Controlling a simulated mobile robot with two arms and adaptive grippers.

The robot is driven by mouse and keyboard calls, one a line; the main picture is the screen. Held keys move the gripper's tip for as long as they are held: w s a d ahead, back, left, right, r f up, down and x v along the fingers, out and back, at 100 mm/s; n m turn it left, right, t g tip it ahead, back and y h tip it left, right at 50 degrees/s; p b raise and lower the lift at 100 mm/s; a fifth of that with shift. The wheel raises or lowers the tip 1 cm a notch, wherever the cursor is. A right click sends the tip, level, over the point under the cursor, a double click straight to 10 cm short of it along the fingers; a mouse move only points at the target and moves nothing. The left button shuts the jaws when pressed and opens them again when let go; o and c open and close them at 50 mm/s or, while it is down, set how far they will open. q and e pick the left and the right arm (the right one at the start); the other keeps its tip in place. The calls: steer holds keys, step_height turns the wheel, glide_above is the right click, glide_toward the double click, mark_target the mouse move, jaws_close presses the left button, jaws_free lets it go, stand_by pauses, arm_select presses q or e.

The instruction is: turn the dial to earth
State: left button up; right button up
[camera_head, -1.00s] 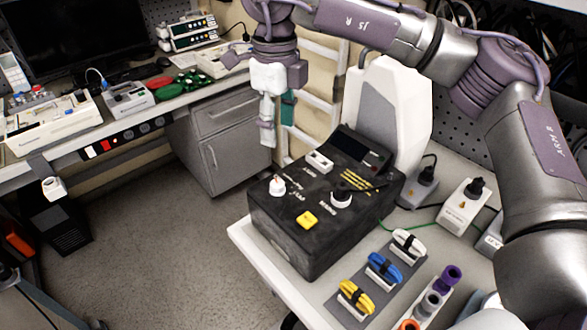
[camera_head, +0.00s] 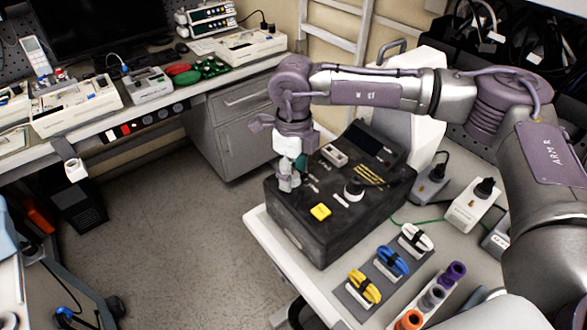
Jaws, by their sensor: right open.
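The black tester box (camera_head: 322,235) sits on the white table. Its top carries a white knob with a black top (camera_head: 354,188) at the right, a yellow button (camera_head: 320,211) near the front and a white switch (camera_head: 334,154) at the back. My right gripper (camera_head: 289,184) points down over the left part of the top, where a second white knob is now mostly hidden. Its jaws are open around or just above that knob; contact cannot be told. The panel lettering is too small to read. My left gripper is not in view.
Yellow, blue and white cable bundles (camera_head: 391,260) lie on a grey strip in front of the box. Coloured cylinders (camera_head: 432,297) stand at the table's front right. Sockets with black plugs (camera_head: 470,204) are to the right. A workbench (camera_head: 150,115) runs along the back left.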

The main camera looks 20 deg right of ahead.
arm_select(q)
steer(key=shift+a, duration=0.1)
arm_select(e)
steer(key=c, duration=0.4)
jaws_close()
steer(key=shift+f+m+b, duration=0.2)
steer(key=shift+m+b, duration=0.3)
steer(key=shift+b, duration=0.35)
steer(key=shift+m+b, duration=1.1)
steer(key=shift+b, duration=0.1)
steer(key=m+b, duration=0.2)
steer(key=m, duration=0.1)
steer(key=shift+b, duration=0.35)
arm_select(q)
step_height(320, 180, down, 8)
steer(key=b, duration=0.1)
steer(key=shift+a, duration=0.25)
arm_select(e)
steer(key=shift+r+m, duration=0.15)
steer(key=shift+m, duration=1.05)
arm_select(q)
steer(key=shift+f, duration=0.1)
